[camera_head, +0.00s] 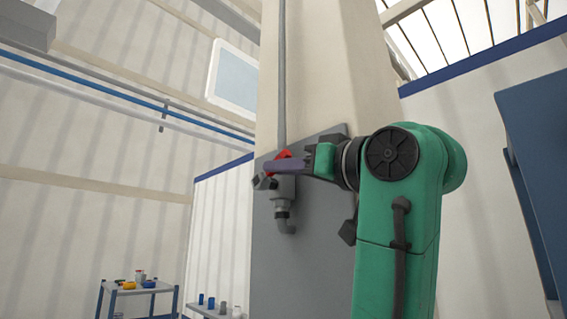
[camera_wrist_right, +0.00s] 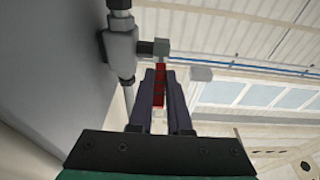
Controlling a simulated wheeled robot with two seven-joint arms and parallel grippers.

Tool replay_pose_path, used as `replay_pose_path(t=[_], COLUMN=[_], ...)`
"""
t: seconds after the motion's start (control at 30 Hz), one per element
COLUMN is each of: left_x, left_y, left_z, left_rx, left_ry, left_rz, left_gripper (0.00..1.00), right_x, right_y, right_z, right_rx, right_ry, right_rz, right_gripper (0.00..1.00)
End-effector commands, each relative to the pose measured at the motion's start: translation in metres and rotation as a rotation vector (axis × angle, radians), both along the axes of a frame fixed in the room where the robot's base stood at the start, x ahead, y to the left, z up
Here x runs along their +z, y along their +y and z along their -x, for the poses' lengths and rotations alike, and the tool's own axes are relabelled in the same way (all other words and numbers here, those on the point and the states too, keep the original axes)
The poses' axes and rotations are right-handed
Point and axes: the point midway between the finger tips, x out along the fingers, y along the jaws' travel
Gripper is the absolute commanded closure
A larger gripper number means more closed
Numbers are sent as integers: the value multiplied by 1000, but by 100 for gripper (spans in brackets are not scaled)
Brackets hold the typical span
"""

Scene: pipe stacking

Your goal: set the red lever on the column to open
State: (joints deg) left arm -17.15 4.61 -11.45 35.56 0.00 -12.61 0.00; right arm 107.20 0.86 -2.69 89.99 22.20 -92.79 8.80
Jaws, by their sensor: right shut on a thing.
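The red lever (camera_head: 284,154) sits on a grey valve (camera_head: 281,190) on the pipe running down the column (camera_head: 325,75). My right gripper (camera_head: 283,165) reaches in from the right and covers part of the lever. In the right wrist view the red lever (camera_wrist_right: 160,84) lies between the two dark fingers of my right gripper (camera_wrist_right: 160,88), which is shut on it. The lever's pivot end meets the valve body (camera_wrist_right: 122,48) there. My left gripper is in neither view.
A grey panel (camera_head: 300,265) backs the valve on the column. A small table (camera_head: 140,289) with several coloured items stands at the lower left. A blue cabinet-like form (camera_head: 535,150) stands at the right edge. The space left of the column is open.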

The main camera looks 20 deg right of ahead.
Motion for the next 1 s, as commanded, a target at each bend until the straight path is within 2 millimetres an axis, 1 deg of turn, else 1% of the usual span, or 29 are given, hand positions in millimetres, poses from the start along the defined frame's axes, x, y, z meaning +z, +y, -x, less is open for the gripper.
replay_pose_path(t=[0.03, 0.1, 0.4, 0.7, 1.0], left_x=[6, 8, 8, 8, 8], left_y=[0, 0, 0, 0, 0], left_z=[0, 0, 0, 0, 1], left_rx=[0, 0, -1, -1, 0], left_ry=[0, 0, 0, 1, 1], left_rz=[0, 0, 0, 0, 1], left_gripper=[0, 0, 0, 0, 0], right_x=[5, 7, 13, 17, 17], right_y=[0, 0, 2, 4, 5], right_z=[-1, -2, -5, -8, -10], right_rx=[-1, -1, -1, 0, 2], right_ry=[40, 93, 283, 381, 419], right_rz=[17, 36, 112, 151, 167], right_gripper=[100, 100, 100, 100, 100])
